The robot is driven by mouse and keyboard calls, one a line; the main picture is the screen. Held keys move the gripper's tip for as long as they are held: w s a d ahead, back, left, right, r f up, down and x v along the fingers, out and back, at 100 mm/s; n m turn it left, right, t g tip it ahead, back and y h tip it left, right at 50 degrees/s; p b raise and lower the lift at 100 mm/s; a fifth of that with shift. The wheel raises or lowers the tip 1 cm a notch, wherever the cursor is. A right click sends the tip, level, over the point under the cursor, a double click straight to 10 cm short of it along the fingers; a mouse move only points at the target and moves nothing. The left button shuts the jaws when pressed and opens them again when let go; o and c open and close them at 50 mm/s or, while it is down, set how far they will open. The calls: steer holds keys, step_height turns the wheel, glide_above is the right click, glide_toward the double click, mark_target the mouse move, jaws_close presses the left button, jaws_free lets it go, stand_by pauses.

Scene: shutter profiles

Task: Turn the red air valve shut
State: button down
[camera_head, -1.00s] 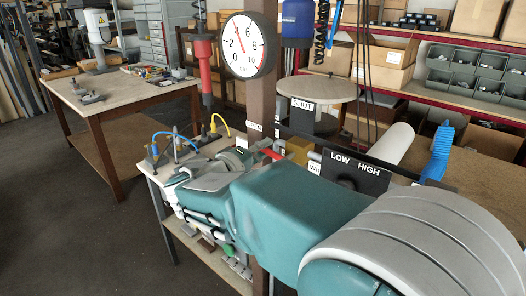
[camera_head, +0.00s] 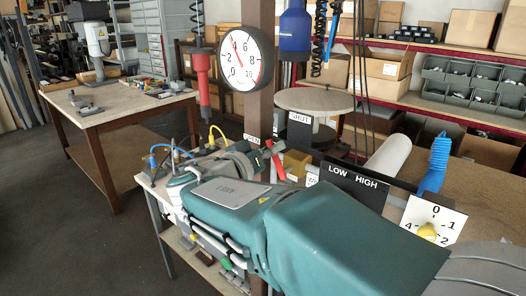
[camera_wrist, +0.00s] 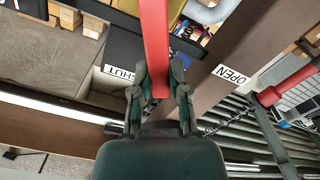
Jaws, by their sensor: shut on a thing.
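The red valve lever (camera_head: 277,163) shows past my gripper (camera_head: 266,160) in the head view, beside a brass valve body (camera_head: 297,163). In the wrist view the red lever (camera_wrist: 156,45) runs up from between the two fingers of my gripper (camera_wrist: 159,92), which are closed on it from both sides. The lever lies between a SHUT label (camera_wrist: 118,72) on the left and an OPEN label (camera_wrist: 231,76) on the right. The SHUT label also shows in the head view (camera_head: 300,118). The valve's pivot is hidden.
A round gauge (camera_head: 242,58) hangs on the brown post (camera_head: 259,115), its needle near 4. A LOW/HIGH panel (camera_head: 354,180) and a white dial plate with a yellow knob (camera_head: 428,231) stand to the right. A red hanging tool (camera_head: 202,75) is left of the post.

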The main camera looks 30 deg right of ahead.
steer(key=shift+s+d+m, duration=0.15)
steer(key=shift+s+m, duration=0.3)
steer(key=shift+m, duration=0.5)
steer(key=shift+s+d+m, duration=0.15)
steer(key=shift+s+m, duration=0.25)
steer(key=shift+m, duration=0.5)
steer(key=shift+s+d+m, duration=0.15)
steer(key=shift+s+m, duration=0.3)
steer(key=shift+m, duration=0.5)
steer(key=c, duration=0.6)
jaws_free()
steer(key=shift+r, duration=0.15)
steer(key=shift+a, duration=0.15)
steer(key=v, duration=1.2)
